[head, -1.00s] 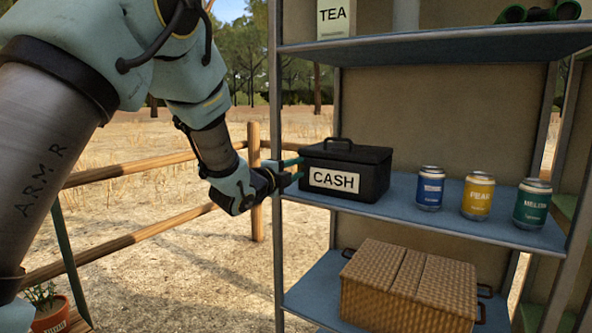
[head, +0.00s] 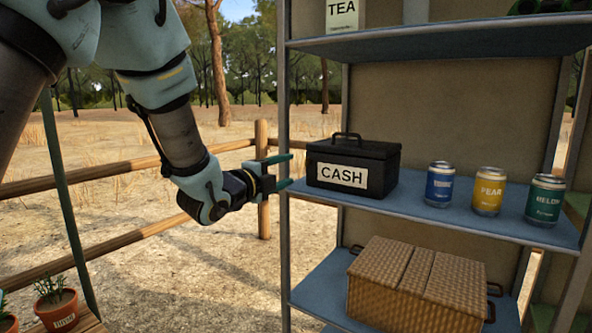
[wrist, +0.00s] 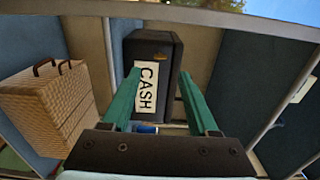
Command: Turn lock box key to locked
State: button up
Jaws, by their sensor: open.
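A black cash box (head: 378,170) with a white CASH label and a top handle stands at the left end of the blue middle shelf. It also shows in the wrist view (wrist: 172,95), turned on its side. A small brass-coloured part (wrist: 161,56) shows on the box near the label; I cannot make out whether it is the key or its position. My gripper (head: 288,170) is just left of the box, at the shelf's left post, its teal fingers apart with nothing visible between them. In the wrist view the open gripper (wrist: 160,74) faces the box.
Blue, yellow and green cans (head: 488,192) stand right of the box. A wicker basket (head: 415,280) sits on the lower shelf, and a TEA package (head: 342,16) on the upper one. The shelf's left post (head: 284,245) is close to my gripper. A wooden fence (head: 130,235) runs behind my arm.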

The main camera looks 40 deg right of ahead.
jog(key=shift+v, duration=1.15)
jog(key=w+a+f+n+t+y, duration=0.1)
jog(key=w+a+f+n+y, duration=0.4)
jog(key=a, duration=0.5)
jog(key=w+a+f+n+t+y, duration=0.2)
jog(key=w+a+f+n+y, duration=0.15)
jog(key=a+n, duration=0.45)
jog(key=w+a+f+n+t+y, duration=0.1)
jog(key=w+a+f+n+y, duration=0.35)
jog(key=a, duration=0.65)
jog(key=s+a+f+n+g+y, duration=0.2)
jog(key=s+a+n+g, duration=0.2)
jog(key=s+a+n, duration=0.45)
jog(key=s+a+f+n+g+y, duration=0.25)
jog(key=s+a+n, duration=0.3)
jog(key=a, duration=0.55)
notch_tip(320, 180, up, 18)
jog(key=w+p, duration=0.1)
jog(key=p, duration=1.7)
jog(key=shift+w, duration=0.2)
